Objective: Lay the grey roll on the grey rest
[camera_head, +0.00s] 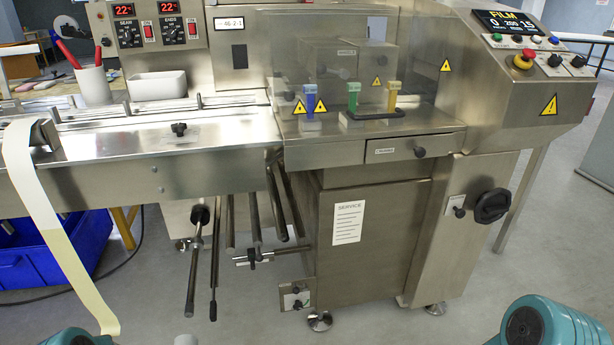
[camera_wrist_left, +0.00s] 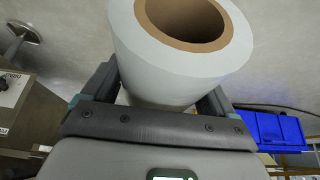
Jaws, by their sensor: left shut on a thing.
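The grey roll (camera_wrist_left: 180,70), pale grey around a brown cardboard core, fills the upper middle of the left wrist view. My left gripper (camera_wrist_left: 163,92) is shut on it, with one dark finger at each side. The open end of its core faces up toward the top of the view. In the head view the held roll is not clearly seen; a small grey shape at the bottom edge may be part of it. I cannot make out the grey rest in either view. My right gripper is out of view; only a teal part of my arm shows at the bottom right.
The steel wrapper (camera_head: 380,210) stands ahead, with several metal bars (camera_head: 230,220) sticking out below its left bed. A cream film strip (camera_head: 50,220) hangs at the left, beside a blue crate (camera_head: 50,255). It also shows in the wrist view (camera_wrist_left: 270,130).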

